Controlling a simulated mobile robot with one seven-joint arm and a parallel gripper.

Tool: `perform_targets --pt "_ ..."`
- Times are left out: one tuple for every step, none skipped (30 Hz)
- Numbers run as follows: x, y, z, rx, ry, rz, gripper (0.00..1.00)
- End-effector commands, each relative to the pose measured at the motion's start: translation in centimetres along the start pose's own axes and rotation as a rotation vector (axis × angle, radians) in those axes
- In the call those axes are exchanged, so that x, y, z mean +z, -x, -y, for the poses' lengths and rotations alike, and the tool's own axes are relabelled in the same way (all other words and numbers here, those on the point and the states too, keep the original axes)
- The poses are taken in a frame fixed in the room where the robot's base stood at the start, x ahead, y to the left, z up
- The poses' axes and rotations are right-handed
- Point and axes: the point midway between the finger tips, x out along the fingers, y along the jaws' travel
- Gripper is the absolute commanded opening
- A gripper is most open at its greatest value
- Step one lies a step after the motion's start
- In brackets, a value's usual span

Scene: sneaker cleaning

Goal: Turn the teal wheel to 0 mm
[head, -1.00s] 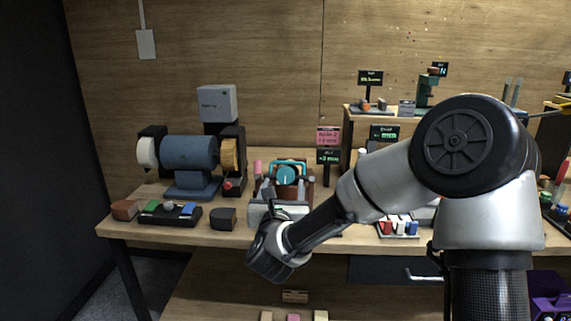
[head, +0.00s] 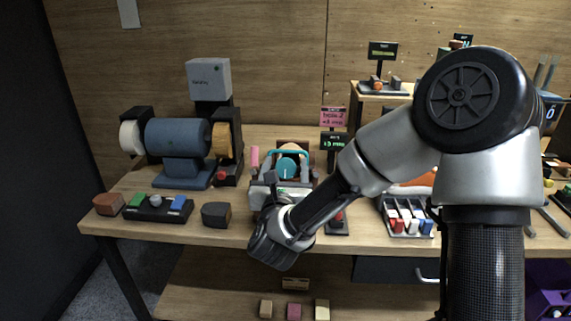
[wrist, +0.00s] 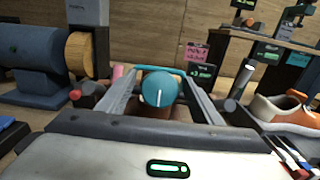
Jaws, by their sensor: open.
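The teal wheel (head: 287,168) stands on a small device at the middle of the bench, behind my gripper. In the wrist view the teal wheel (wrist: 161,87) faces me, with a white line running down from near its centre. A teal bar arches behind it. My gripper (wrist: 161,79) is open, one finger to the left and one to the right of the wheel in the picture. I cannot tell whether either finger touches it. My gripper also shows in the head view (head: 289,181). A small dark display (head: 334,142) beside the wheel appears to read +3 mm.
A blue grinder (head: 178,137) with white and tan wheels stands to the left. A pink sign (head: 333,117) is above the display. A tray of red, white and blue pieces (head: 408,216) lies to the right. An orange and white sneaker (wrist: 285,108) shows at the right.

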Motion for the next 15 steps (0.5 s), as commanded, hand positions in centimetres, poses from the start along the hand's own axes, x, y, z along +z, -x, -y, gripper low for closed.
perform_targets --pt "0.00 0.00 0.00 0.000 0.000 0.000 0.59" --pt "0.00 0.00 0.00 0.000 0.000 0.000 0.59" --pt "0.00 -0.01 0.00 0.000 0.000 0.000 0.59" --pt "0.00 -0.01 0.00 0.000 0.000 0.000 0.56" --pt "0.00 -0.01 0.00 0.000 0.000 0.000 0.51" --pt "0.00 -0.01 0.00 0.000 0.000 0.000 0.44" --pt "0.00 -0.01 0.00 0.000 0.000 0.000 0.39" --pt "0.01 -0.02 0.00 0.000 0.000 0.000 0.34" --pt "0.00 -0.02 0.00 0.000 0.000 0.000 0.27" --pt "0.00 -0.02 0.00 0.000 0.000 0.000 0.22" --pt "0.01 -0.02 0.00 0.000 0.000 0.000 0.20" --pt "0.00 -0.02 0.00 0.000 0.000 0.000 0.20" --pt "0.00 -0.02 0.00 0.000 0.001 0.000 0.20" --pt "0.01 -0.03 0.00 0.001 0.002 0.000 0.20" --pt "0.01 -0.03 0.01 0.002 0.005 0.001 0.20"
